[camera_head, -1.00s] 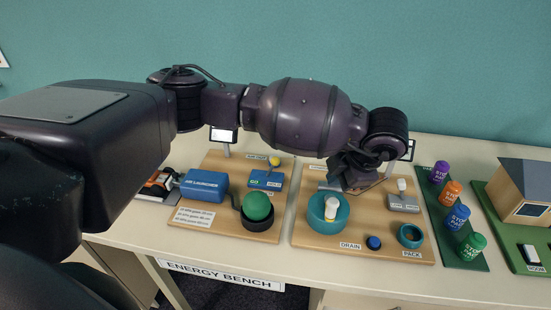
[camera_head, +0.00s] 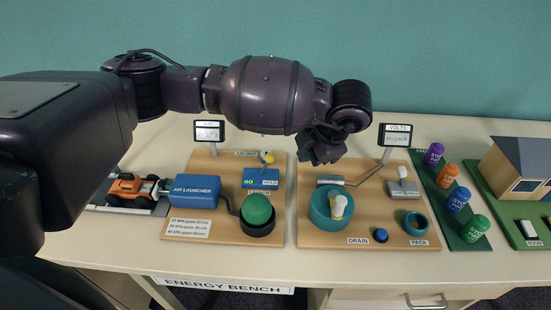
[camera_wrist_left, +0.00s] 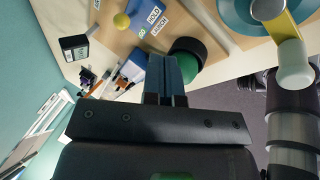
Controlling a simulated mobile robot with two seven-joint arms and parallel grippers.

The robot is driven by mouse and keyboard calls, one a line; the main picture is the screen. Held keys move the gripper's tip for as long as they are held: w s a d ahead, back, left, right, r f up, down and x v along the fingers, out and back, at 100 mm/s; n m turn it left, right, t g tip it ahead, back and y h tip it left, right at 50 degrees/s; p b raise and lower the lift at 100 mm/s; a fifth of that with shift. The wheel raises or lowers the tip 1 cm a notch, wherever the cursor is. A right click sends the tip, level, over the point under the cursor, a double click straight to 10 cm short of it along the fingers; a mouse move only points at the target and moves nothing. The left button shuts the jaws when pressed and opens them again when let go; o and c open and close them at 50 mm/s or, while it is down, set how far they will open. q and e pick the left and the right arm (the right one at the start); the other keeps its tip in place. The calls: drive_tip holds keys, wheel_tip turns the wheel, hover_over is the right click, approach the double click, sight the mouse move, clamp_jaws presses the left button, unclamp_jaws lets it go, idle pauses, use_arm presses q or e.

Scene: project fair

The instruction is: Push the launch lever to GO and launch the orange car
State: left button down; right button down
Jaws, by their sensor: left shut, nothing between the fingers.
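The launch lever (camera_head: 268,157) has a yellow knob and stands on a blue base (camera_head: 261,178) marked GO at left and HOLD at right. Its knob is over the HOLD side; the yellow knob (camera_wrist_left: 121,21) also shows in the left wrist view. The orange car (camera_head: 128,186) sits at the left beside the blue air launcher box (camera_head: 194,190). My left gripper (camera_head: 322,158) is shut and empty, raised to the right of the lever and apart from it. Its closed fingers (camera_wrist_left: 165,76) show in the left wrist view. My right gripper is out of view.
A green dome pump (camera_head: 257,209) stands in front of the lever. The right board carries a teal crank wheel (camera_head: 322,221), a blue button (camera_head: 381,235) and a VOLTS display (camera_head: 395,136). Several coloured canisters (camera_head: 448,174) stand farther right. The bench front strip is clear.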

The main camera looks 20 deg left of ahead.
sight(266, 165)
use_arm(q)
drive_tip(key=x, duration=0.3)
drive_tip(key=a+x, duration=0.1)
drive_tip(key=x, duration=0.3)
drive_tip(key=w+a+r+x, duration=0.1)
drive_tip(key=x, duration=0.2)
drive_tip(key=shift+w+a+f, duration=0.1)
drive_tip(key=shift+f, duration=0.15)
drive_tip(key=shift+w+a+r+p, duration=0.1)
drive_tip(key=shift+w+a+p, duration=0.2)
drive_tip(key=shift+a, duration=0.25)
drive_tip(key=shift+a, duration=0.15)
